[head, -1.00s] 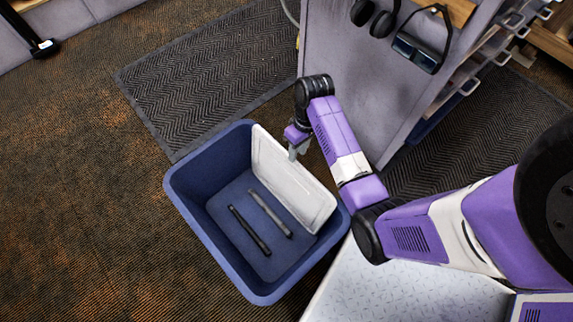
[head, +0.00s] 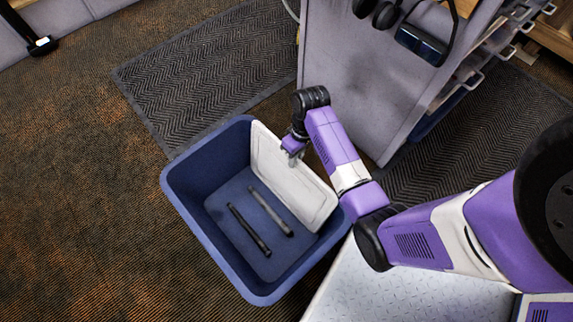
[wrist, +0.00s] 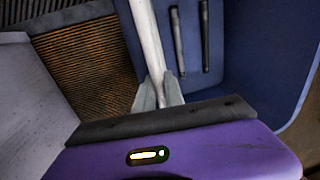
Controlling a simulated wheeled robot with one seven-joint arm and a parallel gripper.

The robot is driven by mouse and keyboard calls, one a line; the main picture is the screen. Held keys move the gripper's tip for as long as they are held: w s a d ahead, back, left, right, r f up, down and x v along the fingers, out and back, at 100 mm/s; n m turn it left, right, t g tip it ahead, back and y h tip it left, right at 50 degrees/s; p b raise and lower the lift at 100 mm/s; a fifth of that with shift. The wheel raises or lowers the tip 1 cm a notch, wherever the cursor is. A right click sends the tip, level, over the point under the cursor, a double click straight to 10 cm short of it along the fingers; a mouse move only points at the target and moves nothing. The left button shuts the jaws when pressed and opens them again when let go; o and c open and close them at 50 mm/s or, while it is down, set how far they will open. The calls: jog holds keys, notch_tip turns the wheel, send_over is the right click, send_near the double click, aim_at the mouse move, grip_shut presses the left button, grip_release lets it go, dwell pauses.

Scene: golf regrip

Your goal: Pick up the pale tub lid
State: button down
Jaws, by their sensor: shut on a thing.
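The pale tub lid (head: 288,180) stands tilted inside the blue tub (head: 205,229), along its right wall. My gripper (head: 293,157) is at the lid's upper edge and is shut on it. In the wrist view the lid (wrist: 147,40) shows nearly edge-on as a narrow pale strip running down between the two grey fingertips (wrist: 157,94). The exact contact is partly hidden by the fingers.
Two dark rods, a black one (head: 249,230) and a greyer one (head: 270,211), lie on the tub's floor. A grey panel (head: 375,85) with headphones and glasses hung on it stands close behind my arm. Open carpet (head: 80,200) lies left of the tub.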

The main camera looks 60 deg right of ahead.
jog(key=shift+r, duration=0.15)
notch_tip(320, 180, up, 30)
jog(key=p, duration=2.2)
jog(key=shift+p, duration=0.35)
dwell(0.8)
